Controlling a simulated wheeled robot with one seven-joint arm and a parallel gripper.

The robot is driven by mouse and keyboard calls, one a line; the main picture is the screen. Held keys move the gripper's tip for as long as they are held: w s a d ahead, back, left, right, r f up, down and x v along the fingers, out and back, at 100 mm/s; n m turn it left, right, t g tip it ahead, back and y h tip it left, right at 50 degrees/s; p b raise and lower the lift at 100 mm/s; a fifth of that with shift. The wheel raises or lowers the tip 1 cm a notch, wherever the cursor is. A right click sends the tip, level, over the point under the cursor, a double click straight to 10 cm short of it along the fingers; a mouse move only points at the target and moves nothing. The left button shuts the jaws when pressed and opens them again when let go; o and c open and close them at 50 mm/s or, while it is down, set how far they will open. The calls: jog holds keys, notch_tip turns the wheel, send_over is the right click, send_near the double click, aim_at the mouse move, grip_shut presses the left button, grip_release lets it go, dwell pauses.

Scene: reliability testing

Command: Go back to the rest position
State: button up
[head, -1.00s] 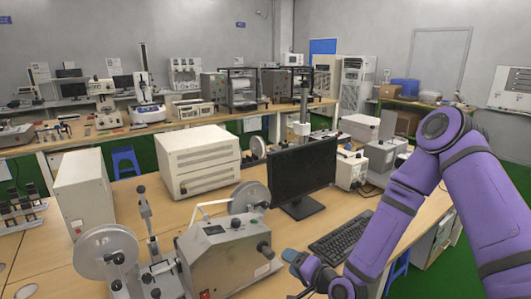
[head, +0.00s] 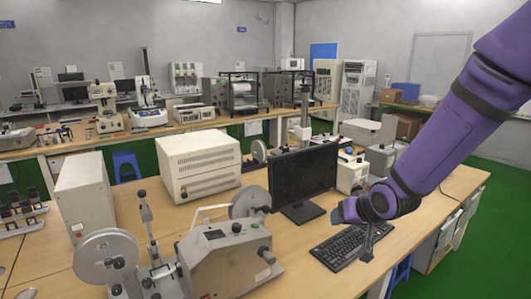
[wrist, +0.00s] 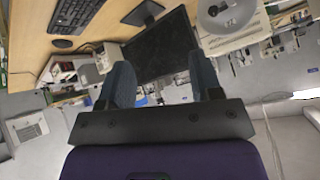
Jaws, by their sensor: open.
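My gripper (head: 347,211) hangs at the end of my purple arm, above the bench and just right of the monitor (head: 303,176). In the head view it overlaps the area above the black keyboard (head: 345,250). In the wrist view my gripper (wrist: 160,64) shows two blue-grey fingers spread wide apart with nothing between them. The monitor (wrist: 160,45) lies beyond the fingers in that view, and the keyboard (wrist: 76,14) is at the top left. Nothing is held.
A reel machine (head: 228,258) stands left of the keyboard. A large cream box (head: 198,165) is behind it. A white device (head: 352,173) stands behind my gripper. The bench surface (head: 455,185) is bare at the right, with green floor (head: 478,240) beyond its edge.

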jog(key=s+d+r+h, duration=0.2)
jog(key=s+d+r, duration=0.35)
jog(key=r, duration=0.25)
jog(key=s+d+r+g, duration=0.1)
jog(key=s+d+r, duration=0.1)
jog(key=s+r, duration=0.4)
jog(key=s+d+r+g, duration=0.2)
jog(key=s+r, duration=0.3)
jog(key=s, duration=1.1)
jog(key=shift+r+m+h, duration=0.3)
jog(key=shift+r+h, duration=0.05)
jog(key=shift+h, duration=0.05)
